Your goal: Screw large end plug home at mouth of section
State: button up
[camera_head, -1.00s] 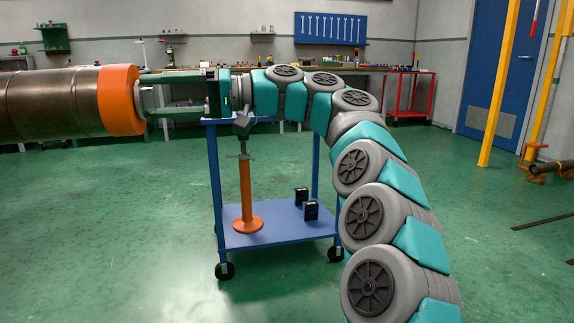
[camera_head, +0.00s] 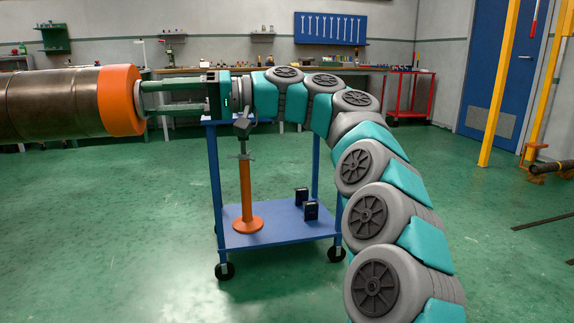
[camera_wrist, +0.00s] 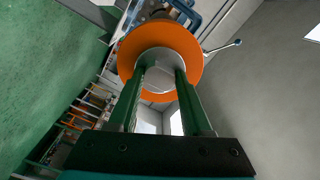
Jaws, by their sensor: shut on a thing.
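The section (camera_head: 50,103) is a long dark metal pipe lying level at the left, with a wide orange collar (camera_head: 120,100) at its mouth. My gripper (camera_head: 146,97) reaches level from the right, in line with the pipe, its green fingers up against the mouth. In the wrist view the large end plug (camera_wrist: 160,78) shows as a grey piece in the middle of the orange ring (camera_wrist: 190,50). My gripper's two fingers (camera_wrist: 162,72) are shut on it from both sides. How deep the plug's thread sits is hidden.
A blue wheeled cart (camera_head: 268,235) stands below my arm, with an orange-based stand (camera_head: 246,200) and two small black blocks (camera_head: 311,210) on it. A workbench runs along the back wall. A red trolley (camera_head: 408,95) and yellow posts (camera_head: 500,80) stand right. Green floor is open in front.

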grip_shut()
jog(key=shift+r, duration=0.15)
jog(key=shift+r+p, duration=0.1)
jog(key=shift+p, duration=0.6)
jog(key=m+p, duration=0.5)
jog(key=p, duration=0.5)
jog(key=shift+m, duration=0.3)
jog(key=m+p, duration=0.1)
jog(key=p, duration=0.2)
jog(key=shift+m+p, duration=0.3)
jog(key=shift+m, duration=0.1)
jog(key=shift+m+p, duration=0.5)
jog(key=shift+p, duration=0.6)
jog(key=shift+m+p, duration=0.6)
jog(key=shift+p, duration=0.55)
jog(key=shift+m+p, duration=0.3)
jog(key=shift+p, duration=0.45)
